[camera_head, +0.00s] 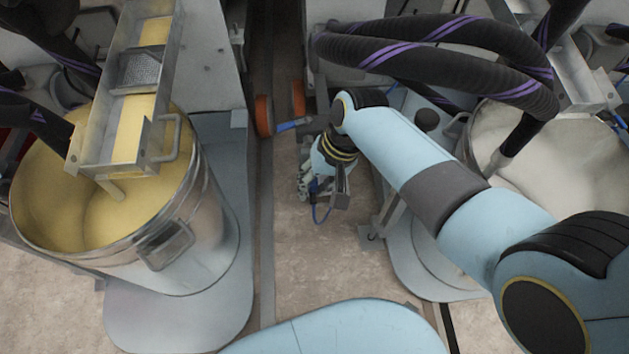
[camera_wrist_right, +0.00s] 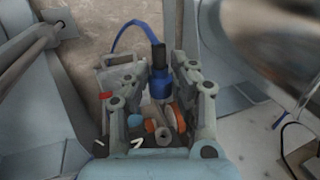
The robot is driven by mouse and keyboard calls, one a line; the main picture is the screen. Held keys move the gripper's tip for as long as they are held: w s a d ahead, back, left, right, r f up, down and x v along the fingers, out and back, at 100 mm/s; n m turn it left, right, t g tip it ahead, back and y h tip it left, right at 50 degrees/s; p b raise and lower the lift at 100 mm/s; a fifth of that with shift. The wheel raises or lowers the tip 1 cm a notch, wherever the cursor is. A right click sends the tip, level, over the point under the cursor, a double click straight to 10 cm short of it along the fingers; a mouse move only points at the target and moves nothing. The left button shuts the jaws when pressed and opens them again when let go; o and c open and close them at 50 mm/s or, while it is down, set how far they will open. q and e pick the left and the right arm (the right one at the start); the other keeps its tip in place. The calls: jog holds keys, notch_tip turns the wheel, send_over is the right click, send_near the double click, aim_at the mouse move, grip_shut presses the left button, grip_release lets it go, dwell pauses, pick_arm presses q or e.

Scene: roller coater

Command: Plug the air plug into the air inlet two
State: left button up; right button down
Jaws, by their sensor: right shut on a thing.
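My right gripper (camera_head: 308,184) hangs low in the gap between the two machines, fingers toward the floor. In the right wrist view the gripper (camera_wrist_right: 160,84) is shut on the air plug (camera_wrist_right: 160,87), which has a blue body and a black upper part. A blue hose (camera_wrist_right: 130,32) arcs away to the left from the plug. I cannot make out air inlet two in either view. My left gripper is not in view.
A metal drum (camera_head: 190,215) of yellow paint stands left, with a metal trough (camera_head: 104,90) above. A drum of white paint (camera_head: 540,165) stands right, near my arm. Orange wheels (camera_head: 264,115) are just behind the gripper. The floor (camera_head: 312,262) in front is clear.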

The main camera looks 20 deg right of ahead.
jog(key=w, duration=0.1)
jog(key=w+d+b, duration=0.1)
jog(key=w, duration=0.1)
jog(key=shift+w, duration=0.25)
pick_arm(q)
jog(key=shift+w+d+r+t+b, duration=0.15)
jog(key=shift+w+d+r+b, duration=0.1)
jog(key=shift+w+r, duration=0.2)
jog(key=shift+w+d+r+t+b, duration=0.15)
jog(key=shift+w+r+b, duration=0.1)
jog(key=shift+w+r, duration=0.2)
pick_arm(e)
jog(key=shift+w+d, duration=0.15)
jog(key=shift+w, duration=0.4)
jog(key=shift+w+d, duration=0.15)
jog(key=shift+w, duration=0.35)
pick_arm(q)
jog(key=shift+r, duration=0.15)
pick_arm(e)
jog(key=shift+r, duration=0.1)
pick_arm(q)
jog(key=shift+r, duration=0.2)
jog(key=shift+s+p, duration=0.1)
jog(key=shift+p, duration=0.2)
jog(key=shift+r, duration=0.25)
